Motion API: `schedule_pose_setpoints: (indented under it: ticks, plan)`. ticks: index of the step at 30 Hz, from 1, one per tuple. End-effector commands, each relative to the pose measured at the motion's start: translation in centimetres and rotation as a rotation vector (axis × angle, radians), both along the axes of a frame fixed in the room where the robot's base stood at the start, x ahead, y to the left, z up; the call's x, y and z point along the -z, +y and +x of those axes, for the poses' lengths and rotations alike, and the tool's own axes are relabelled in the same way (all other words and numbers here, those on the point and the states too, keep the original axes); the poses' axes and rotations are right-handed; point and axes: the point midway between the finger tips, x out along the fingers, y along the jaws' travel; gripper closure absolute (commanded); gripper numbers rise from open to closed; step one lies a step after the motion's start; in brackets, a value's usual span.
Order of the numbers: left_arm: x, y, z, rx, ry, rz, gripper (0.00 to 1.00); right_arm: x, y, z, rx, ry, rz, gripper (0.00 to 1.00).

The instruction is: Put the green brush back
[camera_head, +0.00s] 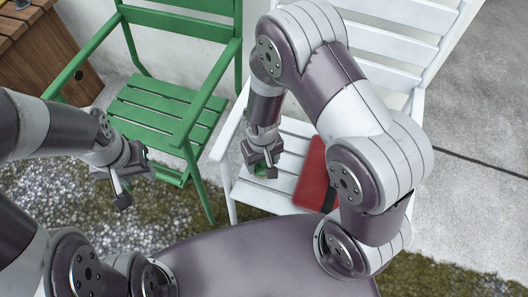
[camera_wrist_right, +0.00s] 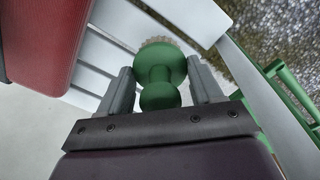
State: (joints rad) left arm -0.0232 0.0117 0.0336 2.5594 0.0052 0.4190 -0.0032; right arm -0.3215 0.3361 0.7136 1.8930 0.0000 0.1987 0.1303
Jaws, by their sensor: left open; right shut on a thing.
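The green brush (camera_wrist_right: 158,72) has a round head with pale bristles and a knob handle. In the right wrist view it sits between the two fingers of my right gripper (camera_wrist_right: 163,88), which is shut on it. In the head view this gripper (camera_head: 262,160) is over the white chair's seat, and only a bit of green brush (camera_head: 260,172) shows below it. I cannot tell whether the bristles touch the seat. My left gripper (camera_head: 121,178) is open and empty, in front of the green chair.
A white slatted chair (camera_head: 290,142) holds a red object (camera_head: 312,175) with a dark edge, right of my right gripper. A green slatted chair (camera_head: 165,108) stands to the left. A wooden piece of furniture (camera_head: 45,50) is at the upper left. Gravel and concrete floor surround them.

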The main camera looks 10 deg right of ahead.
Motion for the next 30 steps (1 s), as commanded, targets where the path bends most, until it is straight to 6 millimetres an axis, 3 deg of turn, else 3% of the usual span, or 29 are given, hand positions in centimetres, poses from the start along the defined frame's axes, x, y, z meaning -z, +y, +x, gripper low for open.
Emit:
schedule_pose_setpoints:
  ticks: [6, 20, 21, 22, 30]
  plan:
    - [3.7, 0.0, -0.1, 0.000, 0.000, 0.000, 0.53, 3.8, 0.1, -1.1, -0.002, 0.001, 0.000, 0.80]
    - [3.5, 0.0, 0.0, 0.000, 0.000, 0.000, 0.53, 4.1, 0.1, -1.2, -0.001, 0.000, 0.000, 0.80]
    - [3.4, 0.0, 0.0, 0.000, 0.000, 0.000, 0.53, 4.0, 0.1, -1.2, -0.001, 0.000, 0.000, 0.22]
    - [3.4, 0.0, 0.0, 0.000, 0.000, 0.000, 0.53, 4.0, 0.1, -1.2, -0.001, 0.000, 0.000, 0.12]
    - [3.4, 0.0, 0.0, 0.000, 0.000, 0.000, 0.53, 4.0, 0.1, -1.2, -0.001, 0.000, 0.000, 0.10]
